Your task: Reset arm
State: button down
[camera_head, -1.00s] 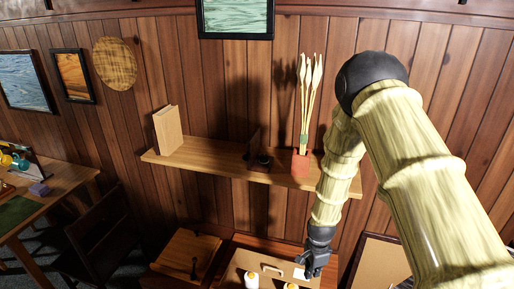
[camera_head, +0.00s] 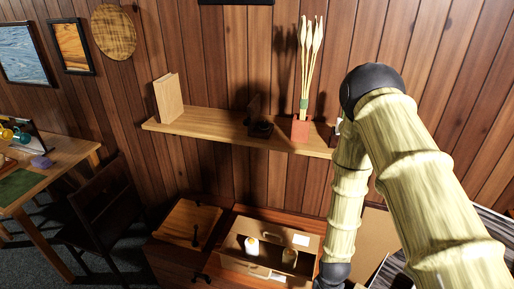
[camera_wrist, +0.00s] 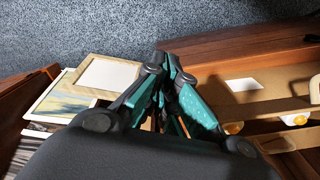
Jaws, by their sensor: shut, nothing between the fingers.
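My arm comes in from the right in the head view, with its end near the bottom edge. My gripper itself is cut off there below the frame. In the wrist view my gripper (camera_wrist: 170,75) points down past furniture toward the grey carpet. Its teal and black fingers are together and hold nothing. A box with handles (camera_head: 262,250) stands just left of my arm's end in the head view. It also shows right of the fingers in the wrist view (camera_wrist: 270,103), and I cannot tell whether they touch it.
A wall shelf (camera_head: 205,124) holds a wooden book-like block (camera_head: 168,98) and a red vase (camera_head: 300,129) with tall stems. A dark chair (camera_head: 105,205) and table (camera_head: 65,158) stand left. Framed pictures (camera_wrist: 105,75) lean low beside the gripper. Carpet (camera_wrist: 80,35) is open beyond.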

jog(key=s+f+n+b, duration=0.2)
jog(key=s+f+n, duration=0.1)
jog(key=s, duration=0.7)
jog(key=s+f+n+b, duration=0.2)
jog(key=s+n, duration=0.3)
jog(key=s, duration=0.6)
jog(key=shift+d+f+n+b, duration=0.3)
jog(key=shift+d+f+b, duration=0.15)
jog(key=shift+f, duration=0.25)
jog(key=shift+s+a, duration=0.1)
jog(key=shift+a, duration=0.05)
